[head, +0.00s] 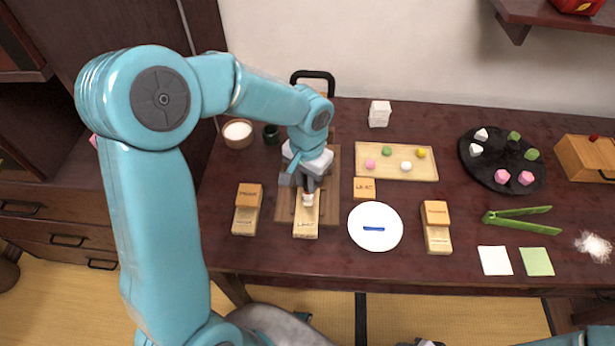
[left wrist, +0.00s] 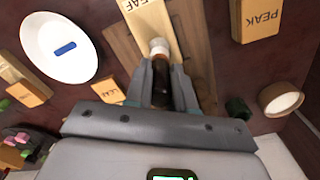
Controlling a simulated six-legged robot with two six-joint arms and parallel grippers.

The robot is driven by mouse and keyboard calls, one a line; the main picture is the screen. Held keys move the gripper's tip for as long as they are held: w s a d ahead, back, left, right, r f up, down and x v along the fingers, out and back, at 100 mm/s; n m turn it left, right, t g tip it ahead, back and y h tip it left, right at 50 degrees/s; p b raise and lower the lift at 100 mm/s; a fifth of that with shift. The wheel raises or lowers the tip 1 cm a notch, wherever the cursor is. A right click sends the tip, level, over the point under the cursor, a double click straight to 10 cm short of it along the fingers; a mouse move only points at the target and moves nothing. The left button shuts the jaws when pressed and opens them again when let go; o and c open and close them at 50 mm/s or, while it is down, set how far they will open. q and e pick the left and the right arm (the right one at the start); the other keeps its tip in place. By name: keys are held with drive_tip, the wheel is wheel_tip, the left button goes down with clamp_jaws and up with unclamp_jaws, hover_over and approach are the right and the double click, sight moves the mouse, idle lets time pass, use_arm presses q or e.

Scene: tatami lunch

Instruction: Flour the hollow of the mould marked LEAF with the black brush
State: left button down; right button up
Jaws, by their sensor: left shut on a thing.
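The pale wooden mould marked LEAF (head: 305,228) lies on a brown board; its lettered end shows in the left wrist view (left wrist: 134,5). Its matching block marked LEAF (head: 365,188) lies to the right, off the mould. My left gripper (head: 307,181) is shut on the black brush (left wrist: 161,82), whose pale bristles (head: 308,199) point down over the mould. The bristles overlap the mould in both views; I cannot tell whether they touch it. The hollow is largely hidden by the brush and gripper. My right gripper is not in view.
A bowl of white flour (head: 238,131) and a dark green cup (head: 271,134) stand behind left. Other moulds lie left (head: 246,222) and right (head: 437,240). A white plate (head: 366,240) with a blue item is close right. A sweets tray (head: 395,174) stands behind.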

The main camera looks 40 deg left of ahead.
use_arm(q)
drive_tip(key=shift+f+b, duration=1.05)
drive_tip(key=shift+f, duration=0.1)
idle(0.8)
drive_tip(key=shift+w+d+r, duration=0.1)
drive_tip(key=shift+d, duration=0.1)
drive_tip(key=shift+a, duration=0.1)
drive_tip(key=shift+s+a, duration=0.2)
drive_tip(key=shift+a, duration=0.1)
drive_tip(key=shift+w+d, duration=0.1)
drive_tip(key=shift+w, duration=0.15)
drive_tip(key=shift+s+d+b, duration=0.25)
drive_tip(key=shift+s+b, duration=0.05)
drive_tip(key=shift+s, duration=0.05)
idle(0.3)
drive_tip(key=shift+w, duration=0.3)
drive_tip(key=shift+s+a, duration=0.2)
drive_tip(key=shift+a, duration=0.1)
drive_tip(key=shift+w, duration=0.25)
